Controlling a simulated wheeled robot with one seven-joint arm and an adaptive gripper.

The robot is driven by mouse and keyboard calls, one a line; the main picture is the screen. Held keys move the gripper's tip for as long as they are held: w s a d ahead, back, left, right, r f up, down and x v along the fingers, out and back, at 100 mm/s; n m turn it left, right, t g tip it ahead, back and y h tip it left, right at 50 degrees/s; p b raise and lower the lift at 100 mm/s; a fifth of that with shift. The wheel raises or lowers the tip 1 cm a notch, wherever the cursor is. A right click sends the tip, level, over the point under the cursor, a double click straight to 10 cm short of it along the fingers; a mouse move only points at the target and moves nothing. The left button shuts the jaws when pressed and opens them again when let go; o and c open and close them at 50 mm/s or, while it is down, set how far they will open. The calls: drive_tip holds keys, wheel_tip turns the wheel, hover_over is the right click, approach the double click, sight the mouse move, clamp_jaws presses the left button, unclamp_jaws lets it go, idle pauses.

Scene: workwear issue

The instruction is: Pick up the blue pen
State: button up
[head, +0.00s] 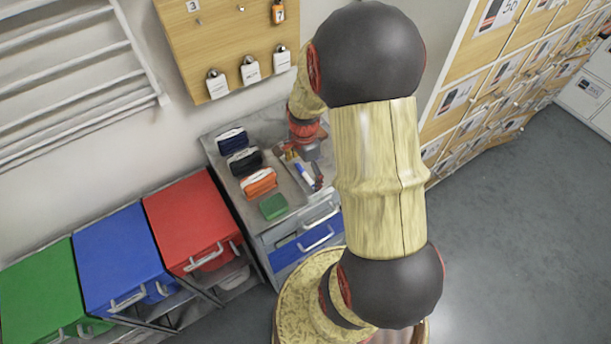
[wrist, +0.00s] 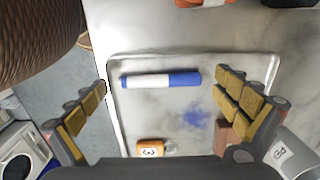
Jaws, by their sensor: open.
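The blue pen (wrist: 160,79) has a blue cap and a white barrel. It lies sideways in a shallow pale tray (wrist: 150,115) in the wrist view. My gripper (wrist: 160,88) is open, with one finger left of the pen and the other right of it; nothing is between them in its grip. The fingers look higher than the tray and apart from the pen. In the head view the pen (head: 304,173) shows small on the cabinet top, below my wrist.
The tray also holds an orange tag marked 3 (wrist: 150,148) and a brown block (wrist: 222,136). On the cabinet top (head: 232,200) are an orange pouch (head: 259,183), two dark pouches and a green block (head: 273,206). Red (head: 190,215), blue and green bins stand left.

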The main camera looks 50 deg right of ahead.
drive_tip(key=shift+c, duration=0.9)
drive_tip(key=c, duration=0.6)
drive_tip(key=shift+c, duration=0.2)
